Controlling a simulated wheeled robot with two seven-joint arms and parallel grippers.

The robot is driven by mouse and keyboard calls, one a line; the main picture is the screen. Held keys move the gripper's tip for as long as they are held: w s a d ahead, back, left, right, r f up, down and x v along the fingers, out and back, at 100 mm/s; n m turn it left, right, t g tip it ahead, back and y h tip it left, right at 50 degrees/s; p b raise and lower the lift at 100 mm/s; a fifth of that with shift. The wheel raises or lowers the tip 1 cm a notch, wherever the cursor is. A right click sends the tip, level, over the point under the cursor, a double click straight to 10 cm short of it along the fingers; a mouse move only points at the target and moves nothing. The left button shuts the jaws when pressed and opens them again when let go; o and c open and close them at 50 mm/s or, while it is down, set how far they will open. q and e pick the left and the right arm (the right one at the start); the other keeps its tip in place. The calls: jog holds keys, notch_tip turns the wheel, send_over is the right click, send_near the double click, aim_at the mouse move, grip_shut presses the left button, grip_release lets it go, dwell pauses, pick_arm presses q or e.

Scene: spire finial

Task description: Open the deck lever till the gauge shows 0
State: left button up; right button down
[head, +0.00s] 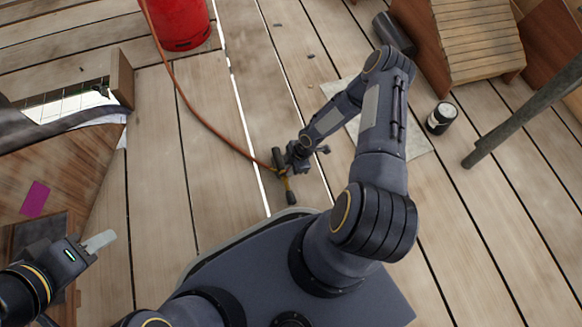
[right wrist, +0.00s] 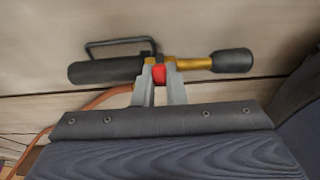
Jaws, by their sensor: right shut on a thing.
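A torch-like tool (head: 283,172) with a brass tube and black ends lies on the deck boards in the head view. In the right wrist view the tool (right wrist: 232,61) lies crosswise, with a dark handle at left, a thin wire loop above it and a black nozzle at right. My right gripper (right wrist: 160,75) is shut on a small red part (right wrist: 159,74) of the tool, at its middle. In the head view the right gripper (head: 292,160) is small and partly hidden. My left gripper (head: 98,242) is at lower left, away from the tool; its finger gap is unclear. I make out no gauge.
A red cylinder (head: 182,22) stands at the top, with an orange hose (head: 190,105) running to the tool. A dark can (head: 441,118) and a grey pole (head: 520,118) are at right. A slatted wooden piece (head: 478,40) is at upper right.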

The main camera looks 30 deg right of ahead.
jog(key=shift+w+a+r+h+p, duration=0.15)
jog(key=shift+a+r+h+p, duration=0.3)
jog(key=shift+h, duration=0.35)
jog(key=shift+a+f+g+h, duration=0.1)
jog(key=shift+a+g+h, duration=0.15)
jog(key=shift+g+h, duration=0.25)
jog(key=h, duration=0.1)
jog(key=a+h+b, duration=0.1)
jog(key=h, duration=0.1)
jog(key=a+h, duration=0.1)
jog(key=h, duration=0.1)
jog(key=shift+w+a+f+g+b, duration=0.1)
jog(key=shift+w+f+g+b, duration=0.05)
jog(key=shift+w+g+b, duration=0.2)
jog(key=shift+w+a+f+g+h, duration=0.15)
jog(key=shift+a+g+h, duration=0.25)
jog(key=shift+h, duration=0.55)
jog(key=shift+a+f+g+h, duration=0.15)
jog(key=shift+a+h, duration=0.3)
jog(key=shift+h, duration=0.5)
jog(key=c, duration=1.5)
grip_release()
jog(key=shift+r, duration=0.1)
